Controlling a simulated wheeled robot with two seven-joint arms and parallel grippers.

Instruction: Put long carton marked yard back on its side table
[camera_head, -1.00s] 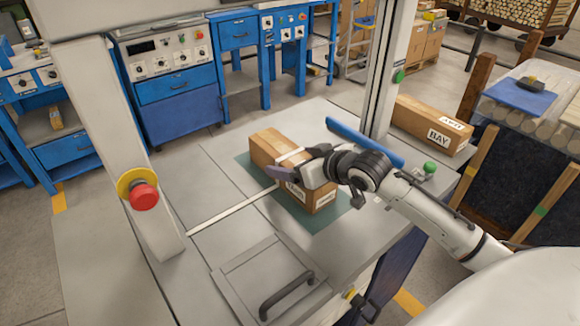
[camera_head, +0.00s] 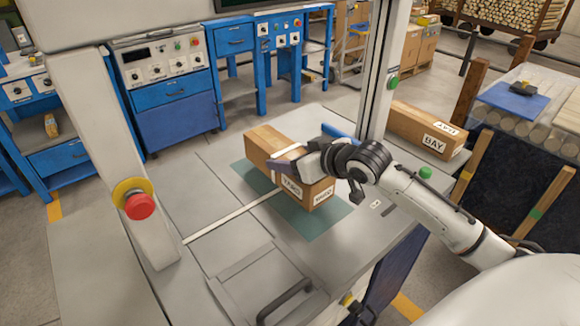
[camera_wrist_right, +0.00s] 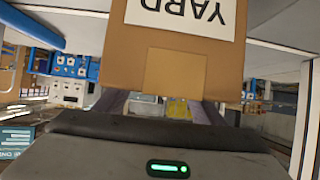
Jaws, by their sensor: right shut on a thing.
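The long brown carton (camera_head: 265,145) shows in the middle of the head view, with white labels on its end and side that read YARD. My right gripper (camera_head: 288,163) is shut across it near its labelled end. The carton is over a dark green mat (camera_head: 325,222) on a grey worktop (camera_head: 220,215) and appears slightly raised; the gap beneath is hard to judge. In the right wrist view the carton (camera_wrist_right: 178,70) fills the top, its YARD label upside down. My left gripper is not in view, and I cannot tell which surface is the side table.
Another long carton, marked BAY (camera_head: 408,125), lies at the right beyond a grey upright post (camera_head: 382,70). A blue bar (camera_head: 338,131) lies behind my right wrist. A red button (camera_head: 140,205) is on the left post. A hatch with a dark handle (camera_head: 285,300) is in front.

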